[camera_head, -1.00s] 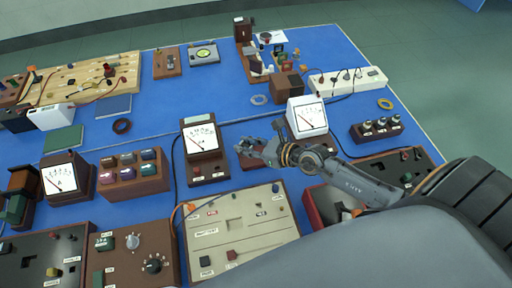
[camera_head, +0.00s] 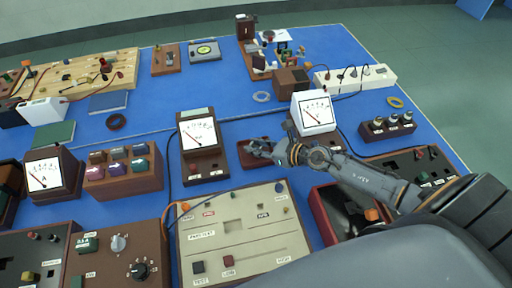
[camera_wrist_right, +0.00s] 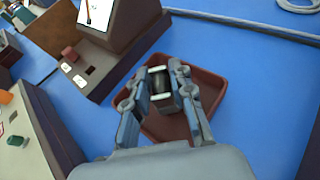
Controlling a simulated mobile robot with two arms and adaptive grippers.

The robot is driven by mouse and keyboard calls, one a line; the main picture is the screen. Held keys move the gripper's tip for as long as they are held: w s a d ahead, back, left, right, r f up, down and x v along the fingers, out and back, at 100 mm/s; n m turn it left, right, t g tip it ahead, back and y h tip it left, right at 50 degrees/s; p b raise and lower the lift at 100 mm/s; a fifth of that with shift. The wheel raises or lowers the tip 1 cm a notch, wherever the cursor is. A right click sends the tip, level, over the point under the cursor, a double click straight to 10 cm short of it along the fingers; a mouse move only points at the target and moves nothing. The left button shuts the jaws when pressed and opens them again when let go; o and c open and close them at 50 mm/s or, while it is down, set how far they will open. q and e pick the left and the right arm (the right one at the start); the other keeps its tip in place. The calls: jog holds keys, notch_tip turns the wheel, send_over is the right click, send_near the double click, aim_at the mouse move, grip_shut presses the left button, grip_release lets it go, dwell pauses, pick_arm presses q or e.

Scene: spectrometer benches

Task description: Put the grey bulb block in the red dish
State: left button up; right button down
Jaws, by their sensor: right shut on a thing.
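The red dish (camera_wrist_right: 212,88) is a shallow reddish-brown tray on the blue table; in the head view its rim (camera_head: 243,157) shows beside the meter box. My right gripper (camera_wrist_right: 160,84) is shut on a small dark grey block (camera_wrist_right: 160,80), which I take as the grey bulb block. In the wrist view the block is between the fingertips, over the dish's inside. I cannot tell whether it touches the dish floor. In the head view the right gripper (camera_head: 260,148) is above the dish and the block cannot be made out. My left gripper is not in view.
A meter box (camera_head: 203,150) stands close left of the dish, and a white-faced meter (camera_head: 313,112) stands to its right. A beige panel (camera_head: 240,235) lies in front.

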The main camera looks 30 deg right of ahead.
jog(key=shift+f, duration=0.25)
jog(key=c, duration=1.1)
grip_release()
jog(key=shift+r, duration=0.1)
jog(key=shift+c, duration=0.2)
